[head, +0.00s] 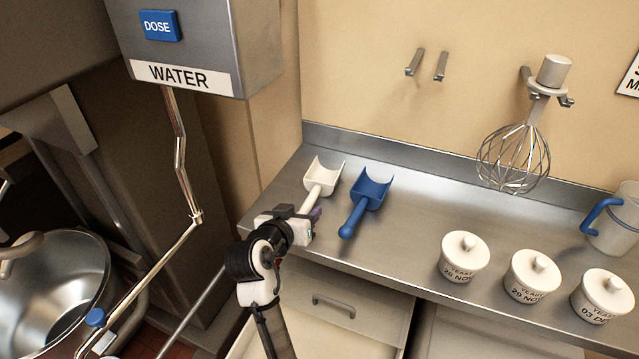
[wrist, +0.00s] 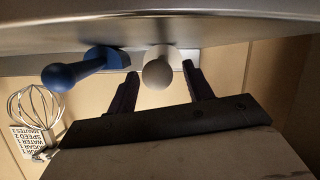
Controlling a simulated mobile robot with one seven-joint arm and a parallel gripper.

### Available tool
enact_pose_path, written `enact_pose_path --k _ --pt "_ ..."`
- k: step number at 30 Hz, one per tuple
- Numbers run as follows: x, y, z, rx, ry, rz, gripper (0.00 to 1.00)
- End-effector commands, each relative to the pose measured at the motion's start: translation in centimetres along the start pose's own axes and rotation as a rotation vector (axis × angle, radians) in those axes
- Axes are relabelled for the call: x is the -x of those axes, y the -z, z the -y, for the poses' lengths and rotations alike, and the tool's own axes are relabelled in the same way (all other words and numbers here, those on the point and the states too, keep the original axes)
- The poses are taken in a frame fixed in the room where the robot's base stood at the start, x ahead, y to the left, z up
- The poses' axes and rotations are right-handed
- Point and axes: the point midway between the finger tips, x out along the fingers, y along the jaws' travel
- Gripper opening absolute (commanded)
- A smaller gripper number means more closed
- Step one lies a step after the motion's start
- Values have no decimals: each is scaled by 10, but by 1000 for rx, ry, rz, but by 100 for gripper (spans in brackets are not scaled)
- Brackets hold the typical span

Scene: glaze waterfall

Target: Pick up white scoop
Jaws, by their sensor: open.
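The white scoop (head: 322,181) lies on the steel counter at its left end, its bowl toward the wall and its handle toward the front edge. My gripper (head: 312,213) is at the handle end of the white scoop. In the wrist view my gripper (wrist: 160,85) is open, and the round end of the white scoop's handle (wrist: 158,73) shows between its two fingers. I cannot tell whether the fingers touch the handle. In the head view my gripper hides part of the handle's end.
A blue scoop (head: 364,197) lies close on the right; it also shows in the wrist view (wrist: 82,69). Several white lidded pots (head: 464,257) stand farther right on the counter (head: 420,205). A whisk (head: 514,158) hangs at the wall. The water dispenser (head: 205,50) is at upper left.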

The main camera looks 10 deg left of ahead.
Motion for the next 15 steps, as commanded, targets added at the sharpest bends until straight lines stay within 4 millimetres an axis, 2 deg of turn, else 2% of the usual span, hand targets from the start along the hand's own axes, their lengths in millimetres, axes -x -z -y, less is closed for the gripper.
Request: enact_pose_path --k 6,15 --pt "-30 2 0 0 -2 2 51" --pt "-34 1 0 -1 0 0 50"
